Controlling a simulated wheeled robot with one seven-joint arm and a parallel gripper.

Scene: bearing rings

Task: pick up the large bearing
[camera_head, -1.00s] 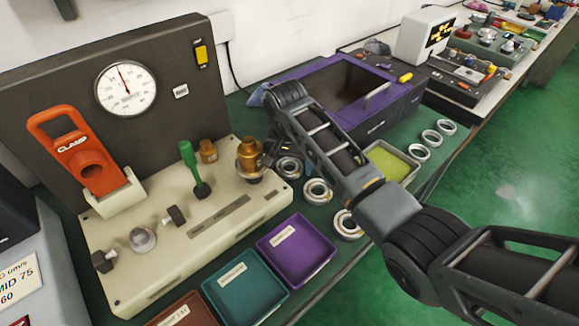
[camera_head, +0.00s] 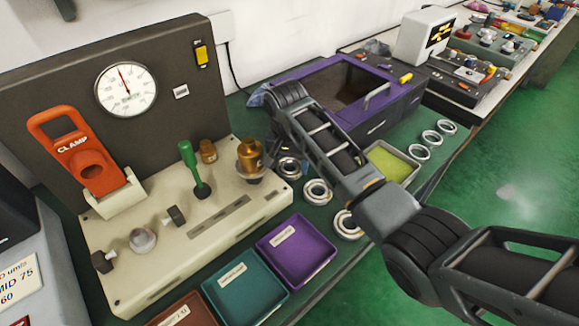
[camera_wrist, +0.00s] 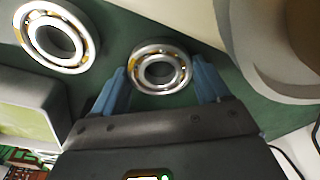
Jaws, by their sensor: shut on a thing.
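My gripper (camera_wrist: 160,76) shows in the wrist view with two blue fingers, shut on a silver bearing (camera_wrist: 181,74). The fingers press on opposite sides of its outer ring, and its open face is visible. In the head view this appears to be the bearing (camera_head: 289,177) beside the beige fixture, partly behind my arm. A second bearing (camera_wrist: 83,50) lies to the left in the wrist view, apart from the fingers. In the head view, other bearings (camera_head: 318,201) (camera_head: 347,234) lie nearer the table edge. I cannot tell from these views which is largest.
The beige fixture (camera_head: 240,215) with a brass part (camera_head: 249,152) stands close on the left. Purple (camera_head: 320,262), teal (camera_head: 262,298) and brown trays lie in front. A purple-edged machine (camera_head: 400,115) and a green-bottomed tray (camera_head: 390,165) are behind and right. Several bearings (camera_head: 419,158) lie farther right.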

